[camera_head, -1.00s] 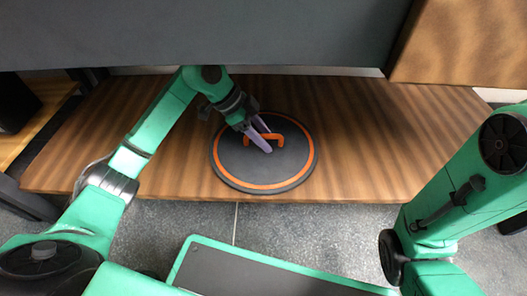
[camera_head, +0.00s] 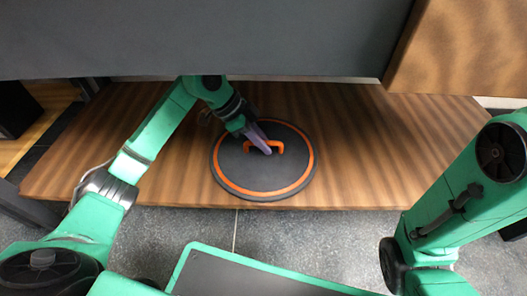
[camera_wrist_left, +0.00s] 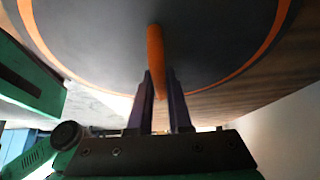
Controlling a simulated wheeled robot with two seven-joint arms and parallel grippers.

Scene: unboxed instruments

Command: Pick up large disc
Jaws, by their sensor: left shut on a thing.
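The large disc (camera_head: 238,172) is dark grey with an orange ring near its rim and an orange bar handle (camera_head: 277,146) on its face. It lies on the brown wooden shelf (camera_head: 370,150). My left gripper (camera_head: 266,149) reaches in from the left and is shut on the handle; its purple fingers cover part of it. The left wrist view shows the fingers (camera_wrist_left: 160,78) on either side of the handle (camera_wrist_left: 156,55), with the disc (camera_wrist_left: 90,40) beyond. I cannot tell any gap under the disc. My right gripper is out of view.
A grey panel (camera_head: 190,40) hangs above the back of the shelf, and a wooden block (camera_head: 465,60) stands at the upper right. The shelf is bare on both sides of the disc. Grey floor (camera_head: 310,232) lies in front. My right arm is at the right edge.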

